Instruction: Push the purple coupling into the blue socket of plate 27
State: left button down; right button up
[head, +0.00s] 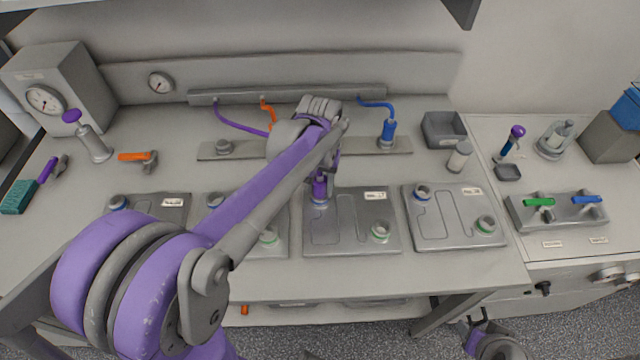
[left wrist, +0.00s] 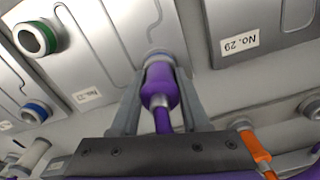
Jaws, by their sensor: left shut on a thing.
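The purple coupling (head: 320,188) stands upright at the upper left corner of the third plate from the left (head: 345,238). My left gripper (left wrist: 161,96) is shut on it, one finger on each side. In the left wrist view the purple coupling (left wrist: 160,84) has its front end at the blue-ringed socket (left wrist: 154,54), lined up with it and apparently touching. How deep it sits cannot be told. The plate's label (left wrist: 87,96) is small, and its number is hard to read.
A purple hose (head: 240,124) runs from the rear rail behind my arm. The neighbouring plate No. 29 (left wrist: 225,82) lies close by. The same plate holds a green-ringed socket (head: 380,231). A blue coupling (head: 388,131) and an orange one (left wrist: 255,146) stand on the holder strip behind.

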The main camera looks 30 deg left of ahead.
pick_arm(q)
jog(key=shift+f, duration=0.1)
grip_release()
dwell(0.5)
notch_tip(320, 180, up, 11)
jog(key=shift+f+p, duration=0.1)
jog(key=shift+p, duration=0.2)
jog(key=s+d+f+m+t, duration=0.1)
jog(key=s+d+f+t, duration=0.1)
jog(key=s, duration=0.3)
jog(key=s+d+f+m+t, duration=0.1)
jog(key=s+d+f, duration=0.1)
jog(key=s+f, duration=0.2)
jog(key=s+d+f+m+t, duration=0.1)
jog(key=s+d+f+t, duration=0.1)
jog(key=s+f, duration=0.3)
jog(key=shift+s+d+f+t, duration=0.15)
jog(key=shift+s+d+t, duration=0.15)
jog(key=shift+d, duration=0.1)
